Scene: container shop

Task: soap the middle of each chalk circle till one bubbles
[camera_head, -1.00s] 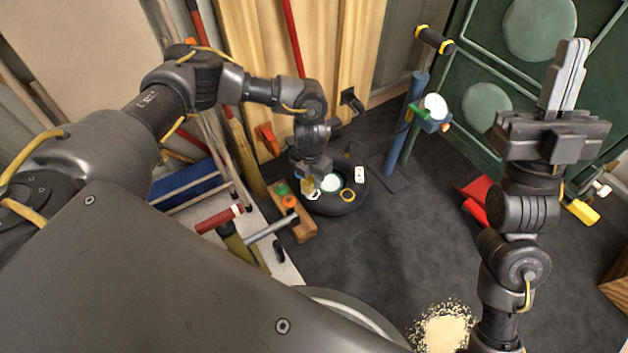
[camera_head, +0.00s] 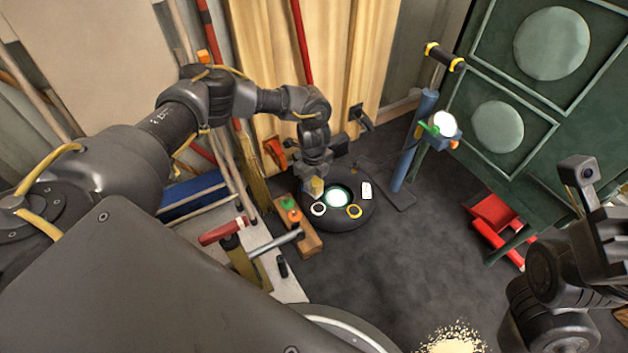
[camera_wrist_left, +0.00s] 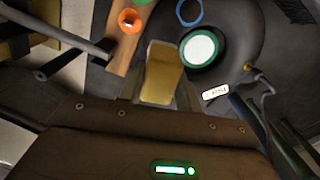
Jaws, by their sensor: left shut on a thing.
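My left gripper (camera_head: 315,184) is shut on a yellowish block (camera_wrist_left: 160,75), which looks like a sponge or brush. It holds the block just left of a green-rimmed cup with white content (camera_head: 337,196), on a round black tray (camera_head: 348,222). Whether the block touches anything is unclear. Two pale green discs, an upper one (camera_head: 552,43) and a lower one (camera_head: 498,127), show on a green panelled wall at the right; they may be the chalk circles. No bubbles show on them. My right gripper (camera_head: 612,225) is at the right edge, partly cut off; its fingers are unclear.
A blue post (camera_head: 412,140) with a lamp-like head stands before the panel. A red stand (camera_head: 497,220) lies right. A hammer (camera_head: 275,243) lies left.

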